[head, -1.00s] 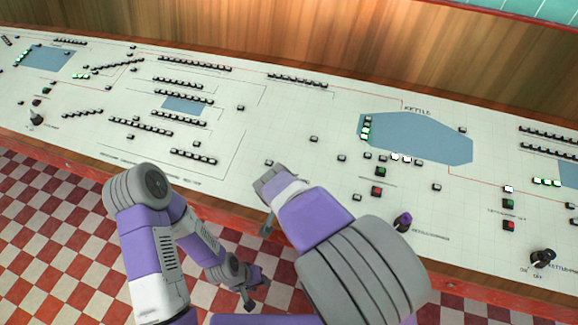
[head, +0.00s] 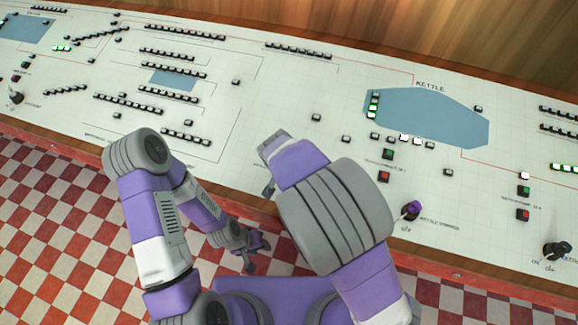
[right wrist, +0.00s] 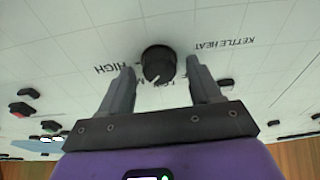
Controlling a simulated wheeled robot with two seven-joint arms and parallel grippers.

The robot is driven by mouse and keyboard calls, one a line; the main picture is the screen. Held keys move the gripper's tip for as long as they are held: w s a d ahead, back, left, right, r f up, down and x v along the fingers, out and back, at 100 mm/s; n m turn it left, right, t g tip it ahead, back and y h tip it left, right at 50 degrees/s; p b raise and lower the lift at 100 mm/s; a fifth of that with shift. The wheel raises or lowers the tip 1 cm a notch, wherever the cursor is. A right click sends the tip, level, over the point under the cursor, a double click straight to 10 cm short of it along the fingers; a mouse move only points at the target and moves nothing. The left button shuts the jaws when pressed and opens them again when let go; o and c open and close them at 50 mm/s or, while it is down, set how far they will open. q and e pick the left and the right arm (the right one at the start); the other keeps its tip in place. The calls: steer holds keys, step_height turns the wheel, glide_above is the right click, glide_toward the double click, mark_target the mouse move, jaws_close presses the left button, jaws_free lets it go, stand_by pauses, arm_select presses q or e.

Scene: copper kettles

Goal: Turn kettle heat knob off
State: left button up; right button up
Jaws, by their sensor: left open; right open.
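In the right wrist view, the black kettle heat knob (right wrist: 158,64) stands on the white panel, with "KETTLE HEAT" printed beside it. A small white pointer mark shows on its edge. "HIGH" is printed left of it; other lettering is partly hidden by the fingers. My right gripper (right wrist: 160,70) is open, one finger on each side of the knob, with gaps visible. In the head view my right arm hides this knob, and only a bit of the right gripper (head: 268,187) shows. My left gripper (head: 257,254) is open and empty, low over the floor.
A wooden wall (head: 450,45) rises behind. Checkered floor (head: 50,200) lies in front.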

steer(key=c, duration=1)
steer(key=shift+n, duration=0.4)
steer(key=n+p, duration=0.1)
steer(key=n, duration=0.2)
steer(key=shift+n+y, duration=0.4)
steer(key=n+y+p, duration=0.1)
steer(key=n, duration=0.5)
steer(key=shift+w+d, duration=0.1)
steer(key=n+g+p, duration=0.1)
steer(key=n, duration=0.3)
steer(key=shift+r+y, duration=0.1)
steer(key=shift+y, duration=0.2)
steer(key=shift+n+g+p, duration=0.4)
steer(key=shift+n+p, duration=0.6)
steer(key=shift+n, duration=0.8)
